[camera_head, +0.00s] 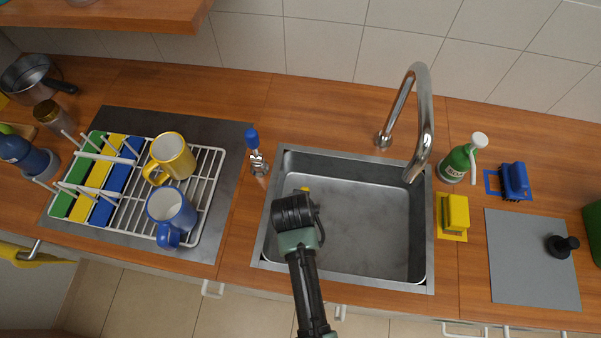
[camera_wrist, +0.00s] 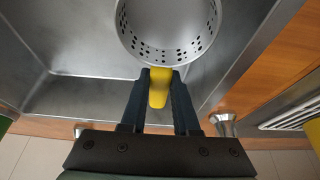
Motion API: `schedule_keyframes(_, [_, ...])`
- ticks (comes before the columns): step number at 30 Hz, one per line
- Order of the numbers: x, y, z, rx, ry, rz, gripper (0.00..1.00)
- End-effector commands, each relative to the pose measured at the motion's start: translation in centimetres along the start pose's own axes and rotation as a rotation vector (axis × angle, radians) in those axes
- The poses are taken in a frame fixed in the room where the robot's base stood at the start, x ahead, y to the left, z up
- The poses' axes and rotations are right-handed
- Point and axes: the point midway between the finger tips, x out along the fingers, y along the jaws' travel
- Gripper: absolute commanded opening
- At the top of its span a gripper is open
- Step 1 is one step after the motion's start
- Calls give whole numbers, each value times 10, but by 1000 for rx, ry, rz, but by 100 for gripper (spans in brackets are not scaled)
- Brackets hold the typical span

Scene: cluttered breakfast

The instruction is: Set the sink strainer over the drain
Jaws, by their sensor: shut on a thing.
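The sink strainer (camera_wrist: 150,42) is a round metal cup with punched holes and a yellow handle (camera_wrist: 158,92). My gripper (camera_wrist: 160,78) is shut on that handle, with one dark finger on each side. The strainer is beyond the fingertips, over the sink. In the head view only a small yellow bit (camera_head: 304,189) shows past my wrist, over the left part of the steel sink (camera_head: 370,225). The strainer's cup is hidden there. I cannot see the drain in either view, nor whether the strainer touches the sink floor.
A chrome faucet (camera_head: 423,120) arches over the sink's right rear. A blue-topped metal item (camera_head: 257,160) stands by the left rim. The rack (camera_head: 207,205) holds mugs and boards at left. The right basin is clear.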

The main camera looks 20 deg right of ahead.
Motion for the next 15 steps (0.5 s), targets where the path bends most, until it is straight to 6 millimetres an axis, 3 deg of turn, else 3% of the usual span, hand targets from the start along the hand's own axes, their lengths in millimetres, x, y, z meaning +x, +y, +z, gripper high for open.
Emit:
schedule_keyframes(6, [-3,0,0,-1,-2,0,0])
schedule_keyframes(15, [34,0,15,0,-1,1,0])
